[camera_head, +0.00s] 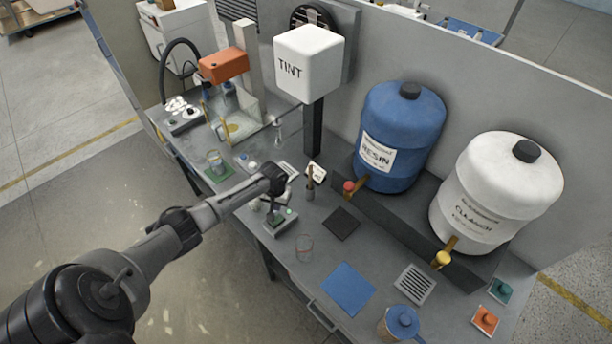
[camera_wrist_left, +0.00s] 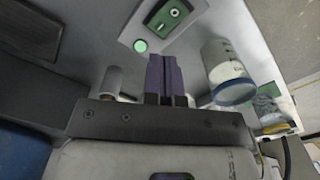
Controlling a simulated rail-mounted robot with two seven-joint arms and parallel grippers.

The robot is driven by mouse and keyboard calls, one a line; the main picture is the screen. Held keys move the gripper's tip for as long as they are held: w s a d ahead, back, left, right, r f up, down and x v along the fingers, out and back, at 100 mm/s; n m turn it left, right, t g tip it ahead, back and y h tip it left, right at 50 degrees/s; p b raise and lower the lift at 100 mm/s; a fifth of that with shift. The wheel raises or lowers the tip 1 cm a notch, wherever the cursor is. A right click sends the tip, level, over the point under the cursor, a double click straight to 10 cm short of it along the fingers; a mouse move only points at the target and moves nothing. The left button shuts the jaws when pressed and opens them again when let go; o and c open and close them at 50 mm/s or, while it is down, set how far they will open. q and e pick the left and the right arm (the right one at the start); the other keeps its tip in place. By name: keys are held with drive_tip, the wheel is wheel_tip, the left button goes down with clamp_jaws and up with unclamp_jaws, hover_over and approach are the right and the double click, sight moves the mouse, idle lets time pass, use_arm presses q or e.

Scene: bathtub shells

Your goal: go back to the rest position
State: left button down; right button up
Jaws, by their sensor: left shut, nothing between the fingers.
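My left arm reaches in from the left over the workbench (camera_head: 190,158). My left gripper (camera_head: 276,206) points down above the bench, close to a small grey box with a green switch (camera_head: 282,224). In the left wrist view its dark purple fingers (camera_wrist_left: 166,76) are together, with nothing between them. The box with the green switch and a round green light (camera_wrist_left: 160,25) lies just beyond the fingertips. The exact gap between fingers and box cannot be told. My right gripper is not in view.
A blue resin drum (camera_head: 400,130) and a white drum (camera_head: 500,185) stand at the back right. A white TINT box (camera_head: 310,65) is on a post.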

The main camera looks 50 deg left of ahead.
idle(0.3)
use_arm(q)
drive_tip(key=shift+s+a+m, duration=0.15)
drive_tip(key=shift+s+m, duration=0.05)
drive_tip(key=shift+m, duration=0.6)
drive_tip(key=w+d+r+m+t+y, duration=0.25)
drive_tip(key=d+r+m, duration=0.2)
drive_tip(key=r, duration=0.35)
drive_tip(key=w+d+r+m+t+y, duration=0.1)
drive_tip(key=w+d+r+m+t, duration=0.2)
drive_tip(key=d+r, duration=0.35)
drive_tip(key=s+d+r+m+t+h+p, duration=0.1)
drive_tip(key=s+d+r, duration=0.2)
drive_tip(key=d+r, duration=0.15)
drive_tip(key=s+d+r+t+p, duration=0.1)
drive_tip(key=s+d+r+p, duration=0.15)
drive_tip(key=d, duration=0.35)
drive_tip(key=s+d+f+g+h+p, duration=0.1)
drive_tip(key=s+d, duration=0.2)
drive_tip(key=s, duration=0.4)
drive_tip(key=s+d+f+g+p, duration=0.1)
drive_tip(key=s+d, duration=0.2)
drive_tip(key=s, duration=0.5)
drive_tip(key=s+d+f+n+g+h+p, duration=0.1)
drive_tip(key=s+d+g, duration=0.1)
drive_tip(key=s, duration=0.5)
drive_tip(key=shift+s+d+h, duration=0.35)
drive_tip(key=shift+d, duration=0.15)
drive_tip(key=c, duration=1.8)
unclamp_jaws()
